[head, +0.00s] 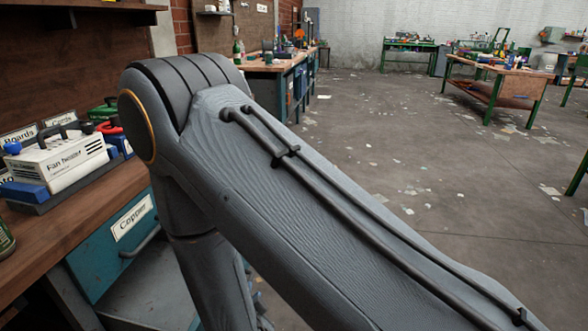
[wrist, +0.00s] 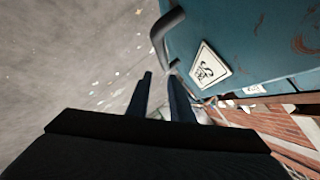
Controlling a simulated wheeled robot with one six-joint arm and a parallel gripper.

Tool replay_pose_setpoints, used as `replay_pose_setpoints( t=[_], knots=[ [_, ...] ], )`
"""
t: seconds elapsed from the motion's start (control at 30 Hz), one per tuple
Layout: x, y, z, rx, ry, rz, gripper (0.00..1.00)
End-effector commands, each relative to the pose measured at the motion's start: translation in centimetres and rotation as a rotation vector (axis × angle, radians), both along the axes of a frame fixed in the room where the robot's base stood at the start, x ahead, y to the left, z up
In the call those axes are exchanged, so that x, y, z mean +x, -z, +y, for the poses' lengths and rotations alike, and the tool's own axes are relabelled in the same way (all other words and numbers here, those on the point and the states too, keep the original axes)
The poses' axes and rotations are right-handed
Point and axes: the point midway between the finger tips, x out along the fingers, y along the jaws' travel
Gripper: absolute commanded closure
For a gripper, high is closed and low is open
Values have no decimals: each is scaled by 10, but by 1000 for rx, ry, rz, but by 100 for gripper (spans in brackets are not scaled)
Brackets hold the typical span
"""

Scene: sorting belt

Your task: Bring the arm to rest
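My arm (head: 270,180) fills the middle of the head view, running from the lower right up to a joint at the left. Its far part drops down from that joint in front of the workbench. My gripper (wrist: 160,79) shows in the wrist view with its two dark fingers apart and nothing seen between them. It is out of sight in the head view. In the wrist view a teal drawer front (wrist: 225,30) with a handle (wrist: 163,32) and a white label (wrist: 209,66) is close to the fingertips. I cannot tell whether they touch it.
In the head view a wooden workbench (head: 75,215) with a teal drawer labelled Copper (head: 110,262) stands at the left. On it is a white box marked Fan housing (head: 65,160). Open concrete floor (head: 430,150) lies at the right, with other benches (head: 495,75) further back.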

Motion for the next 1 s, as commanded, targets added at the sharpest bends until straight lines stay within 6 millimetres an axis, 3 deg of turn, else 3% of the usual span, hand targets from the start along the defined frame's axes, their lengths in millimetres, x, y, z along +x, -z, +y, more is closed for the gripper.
replay_pose_setpoints(
  t=[0.03, 0.2, 0.43, 0.7, 1.0],
  knots=[
    [14, -13, -8, -12, 0, 39, 80],
    [37, -45, -40, -91, -74, 190, 80],
    [45, -97, -102, -211, -222, 353, 80],
    [14, -156, -196, -377, -423, 512, 80],
    [-28, -189, -260, -494, -554, 618, 80]
  ],
)
